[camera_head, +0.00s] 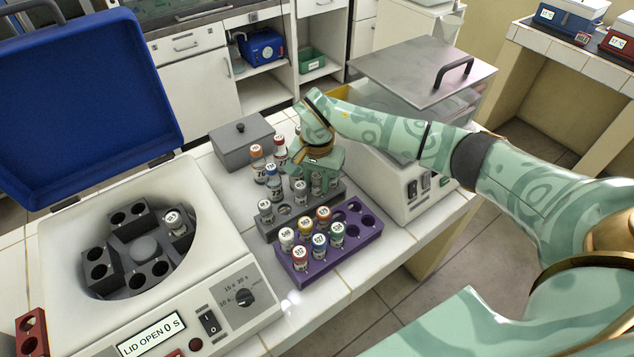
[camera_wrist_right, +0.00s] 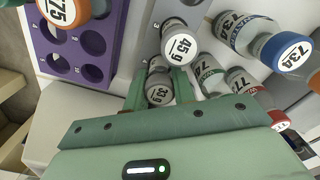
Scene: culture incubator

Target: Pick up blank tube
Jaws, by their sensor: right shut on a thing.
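My right gripper (camera_head: 318,172) reaches down over the back of the grey rack (camera_head: 271,230). In the wrist view, the right gripper (camera_wrist_right: 160,92) is shut on a grey-white-capped tube (camera_wrist_right: 160,86); its cap writing is too small to read for sure. A similar pale-capped tube (camera_wrist_right: 181,42) stands just in front of it. Two more pale-capped tubes stand in the grey rack in the head view, one at its left end (camera_head: 265,210) and one near its middle (camera_head: 300,190). I cannot tell which tube is the blank. My left gripper is not in view.
A purple rack (camera_head: 318,268) with several coloured-cap tubes stands in front. Loose-looking orange-, blue- and red-capped tubes stand behind left, the blue one (camera_head: 273,178) close by. An open centrifuge (camera_head: 215,255) holding one tube (camera_head: 174,222) is at left; a water bath (camera_head: 395,185) is at right.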

